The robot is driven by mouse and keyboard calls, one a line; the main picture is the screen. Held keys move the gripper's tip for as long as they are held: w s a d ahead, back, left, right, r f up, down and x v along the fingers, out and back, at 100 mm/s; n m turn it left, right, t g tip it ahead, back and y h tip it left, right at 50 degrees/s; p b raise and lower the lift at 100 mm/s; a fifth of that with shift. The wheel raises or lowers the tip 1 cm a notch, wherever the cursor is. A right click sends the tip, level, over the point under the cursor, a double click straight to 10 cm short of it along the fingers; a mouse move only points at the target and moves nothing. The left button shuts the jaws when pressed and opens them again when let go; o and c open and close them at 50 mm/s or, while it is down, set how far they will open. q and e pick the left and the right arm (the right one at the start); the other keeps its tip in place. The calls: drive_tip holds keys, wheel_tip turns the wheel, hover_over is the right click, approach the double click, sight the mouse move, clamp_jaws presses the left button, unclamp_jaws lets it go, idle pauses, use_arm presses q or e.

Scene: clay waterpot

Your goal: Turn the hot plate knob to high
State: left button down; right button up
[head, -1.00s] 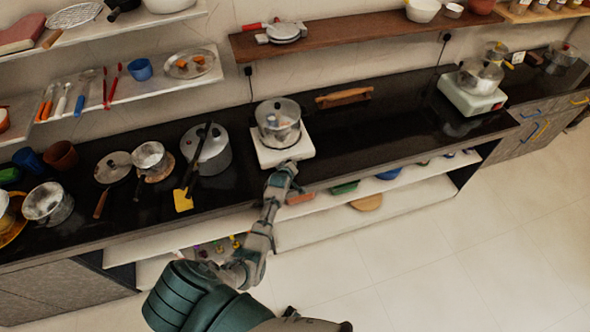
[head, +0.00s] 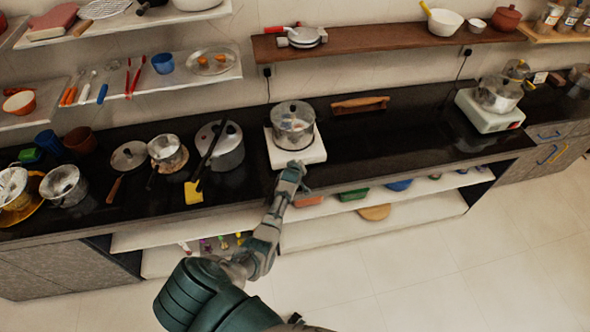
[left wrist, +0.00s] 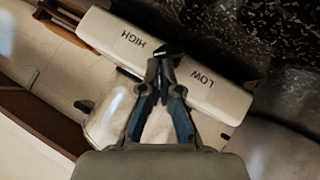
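The white hot plate (head: 312,155) sits at the counter's front edge with a lidded metal pot (head: 293,126) on it. In the left wrist view, the hot plate's front face (left wrist: 203,86) reads HIGH on the left and LOW on the right. The small black knob (left wrist: 170,48) is between the words, partly hidden by my fingertips. My left gripper (left wrist: 160,72) is at the knob with its fingers nearly together; I cannot tell whether the knob is pinched between them. In the head view my left gripper (head: 296,168) is at the hot plate's front. My right gripper is not in view.
Left on the black counter are a pressure cooker (head: 221,148), a yellow spatula (head: 194,192) and several pans. A wooden object (head: 360,104) lies behind right. A second hot plate (head: 488,115) with a pot stands far right. The counter between the hot plates is mostly clear.

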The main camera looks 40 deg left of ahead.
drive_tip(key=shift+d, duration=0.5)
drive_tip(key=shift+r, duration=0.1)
